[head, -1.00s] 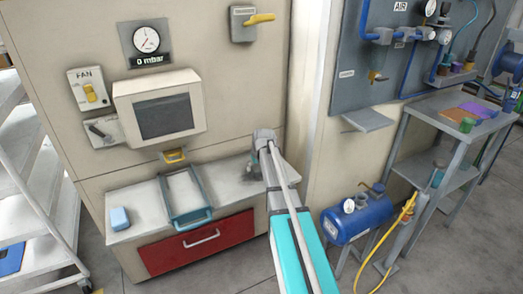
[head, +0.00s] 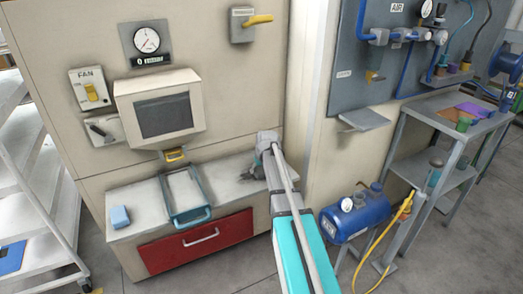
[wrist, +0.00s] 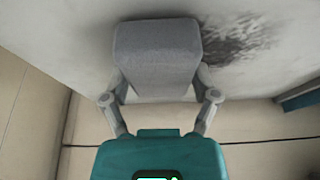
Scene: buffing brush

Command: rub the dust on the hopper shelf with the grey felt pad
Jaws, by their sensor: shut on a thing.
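My gripper (wrist: 160,98) is shut on the grey felt pad (wrist: 157,55), which it holds by its sides. The pad's broad face is turned up in the wrist view, against or very near the pale hopper shelf (wrist: 60,25); I cannot tell if they touch. A dark, speckled patch of dust (wrist: 240,38) lies on the shelf right beside the pad, and the pad may hide part of it. In the head view the dust (head: 247,174) shows as a dark smear on the shelf (head: 140,202), left of my arm's end. My arm largely hides the pad there.
A red drawer (head: 190,241) sits below. A blue tank (head: 357,220) is to the right.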

